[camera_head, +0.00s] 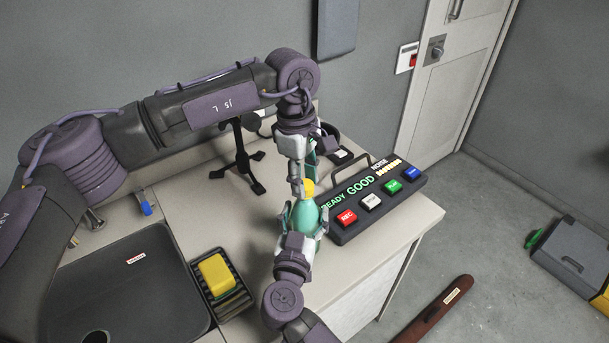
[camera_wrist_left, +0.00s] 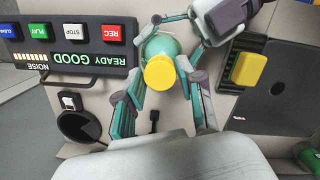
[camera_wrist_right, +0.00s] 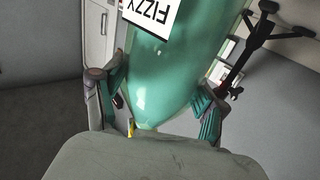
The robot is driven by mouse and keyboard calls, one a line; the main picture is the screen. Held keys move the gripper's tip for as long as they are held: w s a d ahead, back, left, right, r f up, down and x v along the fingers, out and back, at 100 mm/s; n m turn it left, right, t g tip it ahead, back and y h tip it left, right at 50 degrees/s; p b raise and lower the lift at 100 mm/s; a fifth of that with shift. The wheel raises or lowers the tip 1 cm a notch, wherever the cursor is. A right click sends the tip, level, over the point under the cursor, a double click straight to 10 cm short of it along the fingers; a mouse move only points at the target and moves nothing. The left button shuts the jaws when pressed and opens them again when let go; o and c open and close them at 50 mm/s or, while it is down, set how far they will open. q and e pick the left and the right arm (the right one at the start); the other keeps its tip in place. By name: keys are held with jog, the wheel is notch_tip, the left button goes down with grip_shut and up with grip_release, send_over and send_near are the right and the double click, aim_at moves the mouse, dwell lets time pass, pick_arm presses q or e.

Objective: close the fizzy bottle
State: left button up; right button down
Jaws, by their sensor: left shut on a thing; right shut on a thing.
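The green fizzy bottle (camera_head: 306,216) stands upright near the table's front edge, left of the sound panel. Its white FIZZY label (camera_wrist_right: 158,14) shows in the right wrist view. My right gripper (camera_head: 299,226) is shut on the bottle's body from the near side. The yellow cap (camera_head: 309,187) is at the bottle's top, and it also shows over the bottle in the left wrist view (camera_wrist_left: 159,72). My left gripper (camera_head: 303,183) comes from above and is shut on the cap. I cannot tell whether the cap is seated on the neck.
A black panel (camera_head: 345,232) with coloured buttons and a lit "READY GOOD" stands right of the bottle. A black stand (camera_head: 243,165) is behind left. A yellow sponge (camera_head: 216,275) lies in a black rack, beside a dark sink (camera_head: 120,285). The table's front edge is close.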

pick_arm(q)
jog(key=m, duration=0.5)
jog(key=shift+d+y, duration=0.1)
jog(key=shift+y, duration=0.2)
jog(key=m, duration=0.4)
jog(key=shift+m+g, duration=0.3)
jog(key=m+y, duration=0.1)
jog(key=m, duration=0.9)
jog(key=shift+m+y, duration=0.3)
jog(key=shift+m, duration=0.1)
jog(key=o, duration=0.7)
jog(key=shift+o, duration=0.2)
jog(key=shift+r, duration=2.2)
